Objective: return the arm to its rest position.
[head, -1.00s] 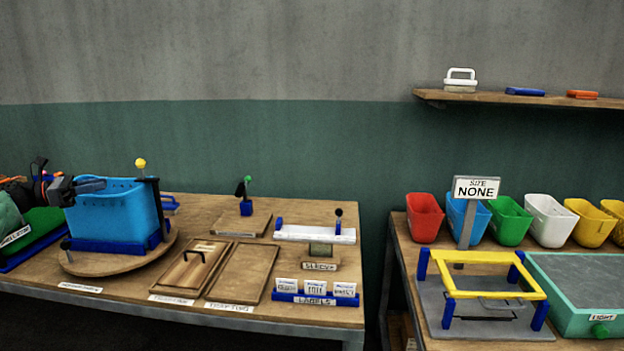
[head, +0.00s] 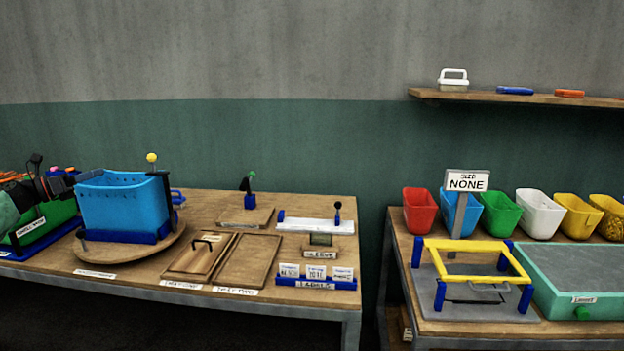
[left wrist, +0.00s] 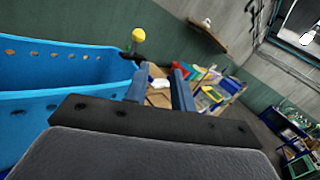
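My left gripper (head: 90,176) is dark grey with blue fingers. It is at the left of the head view, at the upper left edge of the blue perforated basket (head: 128,207). In the left wrist view its two fingers (left wrist: 160,92) stand apart with nothing held between them. The basket fills the left of that view (left wrist: 60,65), beside the gripper; I cannot tell whether they touch. The basket stands in a blue holder on a round wooden board (head: 112,254). My right gripper is not in view.
A post with a yellow ball (head: 152,158) rises behind the basket. A green bin (head: 48,225) with dark and coloured items is at the far left. Wooden trays (head: 247,262) and a label rack (head: 316,283) lie to the right. A yellow-and-blue frame (head: 470,251) stands on the right table.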

